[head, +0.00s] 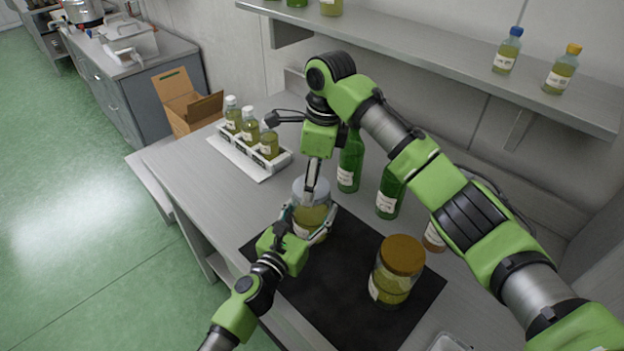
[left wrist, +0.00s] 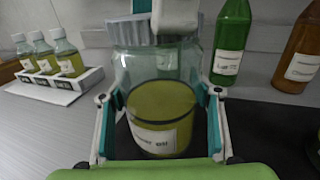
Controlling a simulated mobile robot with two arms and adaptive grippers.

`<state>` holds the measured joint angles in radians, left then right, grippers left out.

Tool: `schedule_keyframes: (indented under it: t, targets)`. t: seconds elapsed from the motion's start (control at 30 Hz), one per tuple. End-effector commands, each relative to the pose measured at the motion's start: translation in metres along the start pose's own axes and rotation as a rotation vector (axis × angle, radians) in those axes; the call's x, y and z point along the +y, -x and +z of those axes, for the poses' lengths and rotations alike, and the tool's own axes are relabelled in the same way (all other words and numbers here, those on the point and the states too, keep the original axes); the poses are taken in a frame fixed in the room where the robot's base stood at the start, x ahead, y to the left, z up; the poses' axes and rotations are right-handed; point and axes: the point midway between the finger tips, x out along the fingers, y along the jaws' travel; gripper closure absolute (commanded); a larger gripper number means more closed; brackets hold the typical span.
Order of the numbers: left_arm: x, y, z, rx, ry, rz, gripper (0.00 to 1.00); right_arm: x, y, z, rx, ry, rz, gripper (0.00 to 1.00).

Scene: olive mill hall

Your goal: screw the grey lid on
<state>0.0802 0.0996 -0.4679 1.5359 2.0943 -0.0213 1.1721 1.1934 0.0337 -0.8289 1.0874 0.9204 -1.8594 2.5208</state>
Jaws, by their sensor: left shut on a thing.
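A glass jar (head: 312,219) of yellow-green oil stands upright on the black mat (head: 330,315). My left gripper (head: 309,213) is shut around its sides; in the left wrist view a teal-padded finger lies on each side of the jar (left wrist: 158,118).
A larger jar with a brown lid (head: 404,254) stands on the mat to the right. Green bottles (head: 350,160) and a brown bottle (head: 434,238) stand behind. A white rack (head: 284,160) of small bottles is at the back left. A shelf (head: 440,52) overhangs the back.

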Motion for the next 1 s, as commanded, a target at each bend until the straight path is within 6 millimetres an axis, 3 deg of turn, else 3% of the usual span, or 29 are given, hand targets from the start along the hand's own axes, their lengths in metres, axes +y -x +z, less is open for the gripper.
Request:
schedule_keyframes:
  t: [0.13, 0.3, 0.7, 0.73, 0.8, 1.0]
  targets:
    - [0.0006, 0.0000, -0.0008, 0.002, 0.000, 0.002, 1.00, 0.0031, -0.0003, 0.0052, -0.009, -0.324, -0.037, 0.57]
    - [0.0003, 0.0000, -0.0009, 0.002, 0.000, 0.001, 1.00, 0.0022, 0.0010, 0.0049, -0.009, -0.536, -0.064, 0.57]
    - [-0.0001, 0.0002, -0.0013, 0.003, 0.000, 0.000, 1.00, 0.0010, 0.0012, 0.0013, -0.003, -0.605, -0.073, 0.57]
    - [-0.0001, 0.0002, -0.0013, 0.003, 0.001, 0.000, 1.00, 0.0011, 0.0012, 0.0013, -0.003, -0.605, -0.073, 0.40]
    - [-0.0001, 0.0002, -0.0014, 0.003, 0.001, 0.000, 1.00, 0.0010, 0.0012, 0.0012, -0.002, -0.604, -0.073, 0.26]
    - [-0.0003, 0.0003, -0.0015, 0.003, 0.001, 0.000, 1.00, 0.0010, 0.0004, 0.0007, -0.001, -0.604, -0.073, 0.26]
